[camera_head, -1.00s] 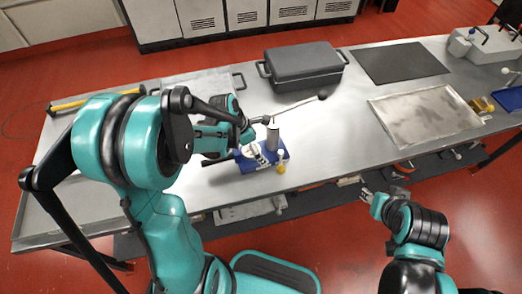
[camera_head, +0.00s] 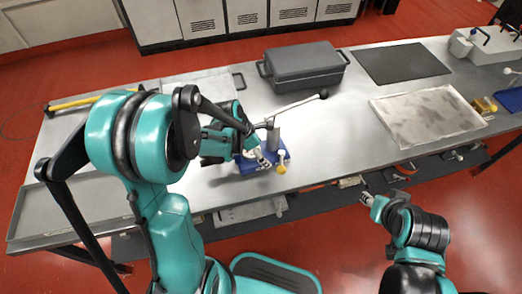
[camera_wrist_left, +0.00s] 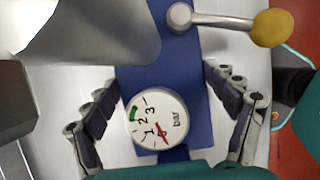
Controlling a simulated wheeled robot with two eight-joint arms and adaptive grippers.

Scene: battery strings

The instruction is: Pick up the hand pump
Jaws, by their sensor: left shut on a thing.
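The hand pump has a blue base (camera_head: 246,168), a grey cylinder (camera_head: 273,138), a long lever (camera_head: 298,105) with a black knob and a yellow knob (camera_head: 281,168). It is at the table's front edge. My left gripper (camera_head: 262,158) is shut on the hand pump, reaching down over its base. In the left wrist view, the gripper's fingers (camera_wrist_left: 164,88) are either side of the blue base and round pressure gauge (camera_wrist_left: 156,120); the finger contacts are unclear. Whether the base is clear of the table cannot be told. My right gripper (camera_head: 369,199) is apart from the pump, by the front edge.
A dark grey lidded case (camera_head: 303,62) stands behind the pump. A black mat (camera_head: 400,62) and a worn metal tray (camera_head: 425,116) lie to the right. Another tray (camera_head: 75,208) is at the left, partly behind my arm. A lower shelf runs below the table's front.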

